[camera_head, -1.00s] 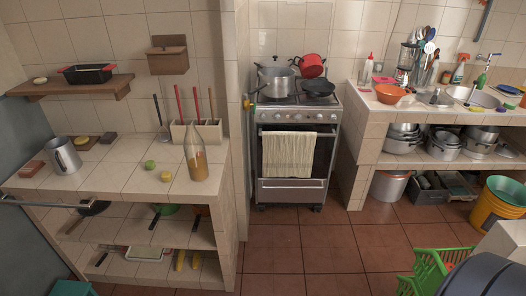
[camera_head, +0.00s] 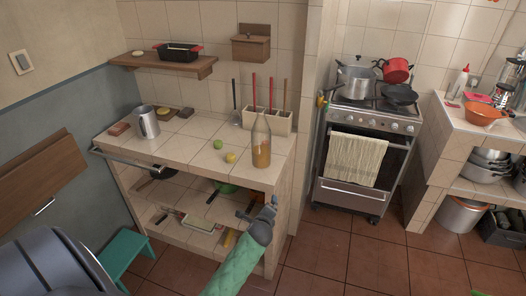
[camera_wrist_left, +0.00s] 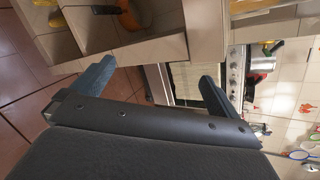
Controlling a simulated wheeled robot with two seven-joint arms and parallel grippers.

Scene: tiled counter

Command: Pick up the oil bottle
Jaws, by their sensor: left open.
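The oil bottle (camera_head: 261,146) is clear glass with orange-brown oil in its lower part. It stands upright near the front right corner of the tiled counter (camera_head: 185,148). My left gripper (camera_head: 262,207) is in front of the counter, lower than the bottle and apart from it. In the left wrist view its two dark fingers (camera_wrist_left: 158,82) are spread with nothing between them. I cannot clearly make out the bottle in that view. My right gripper is not in view.
A yellow item (camera_head: 231,157) and a green item (camera_head: 218,144) lie left of the bottle. A utensil holder (camera_head: 267,119) stands behind it. A metal jug (camera_head: 148,122) is farther left. A towel rail (camera_head: 130,160) runs along the counter's left front. The stove (camera_head: 364,150) stands right.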

